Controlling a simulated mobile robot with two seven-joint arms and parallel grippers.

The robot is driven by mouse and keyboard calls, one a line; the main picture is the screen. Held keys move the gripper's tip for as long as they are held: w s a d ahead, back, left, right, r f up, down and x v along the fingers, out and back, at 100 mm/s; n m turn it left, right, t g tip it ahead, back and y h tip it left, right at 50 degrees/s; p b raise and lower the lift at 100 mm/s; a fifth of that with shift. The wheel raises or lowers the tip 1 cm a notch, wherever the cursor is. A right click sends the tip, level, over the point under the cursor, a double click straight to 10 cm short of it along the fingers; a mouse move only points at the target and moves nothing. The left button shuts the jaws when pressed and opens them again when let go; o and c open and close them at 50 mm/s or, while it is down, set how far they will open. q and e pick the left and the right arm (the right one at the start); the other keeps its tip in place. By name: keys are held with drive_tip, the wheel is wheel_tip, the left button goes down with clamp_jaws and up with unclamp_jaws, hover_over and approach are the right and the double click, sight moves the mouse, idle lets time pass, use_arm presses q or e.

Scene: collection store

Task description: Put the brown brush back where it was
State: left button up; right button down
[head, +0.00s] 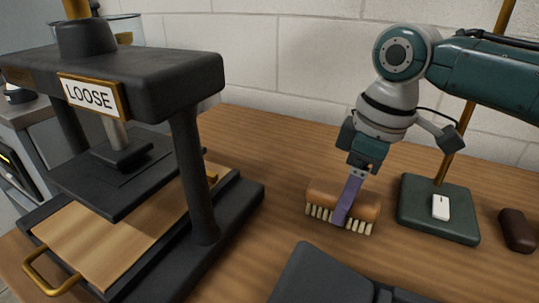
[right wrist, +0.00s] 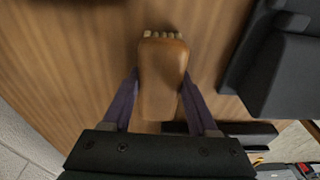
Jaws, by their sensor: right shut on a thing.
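The brown brush (head: 322,197) has an orange-brown back and pale bristles pointing down. In the head view it is at the table's middle, right of the press, on or just above the wood; I cannot tell if the bristles touch it. My right gripper (head: 341,216) comes down from above and is shut on the brush, its purple fingers across the middle. In the right wrist view the brush (right wrist: 162,75) sits between the two purple fingers (right wrist: 158,90). My left gripper is not in view.
A black press (head: 205,180) labelled LOOSE stands at the left, with a wooden board (head: 110,240) on its bed. A dark grey object (head: 320,275) lies in front. A green lamp base (head: 420,215) with a white switch and a dark brown object (head: 517,231) are at the right. Bare wood lies behind the brush.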

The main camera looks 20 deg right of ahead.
sight(360, 195)
drive_tip(key=shift+c, duration=0.9)
unclamp_jaws()
drive_tip(key=shift+f, duration=0.2)
drive_tip(key=shift+r, duration=0.1)
drive_tip(key=r+p, duration=0.1)
drive_tip(key=r, duration=0.2)
drive_tip(key=r+p, duration=0.1)
drive_tip(key=r, duration=0.3)
drive_tip(key=s+d+r+p, duration=0.1)
drive_tip(key=r, duration=0.2)
drive_tip(key=shift+r+p, duration=0.2)
drive_tip(key=shift+p, duration=0.15)
drive_tip(key=shift+s+r, duration=0.15)
drive_tip(key=shift+r, duration=0.5)
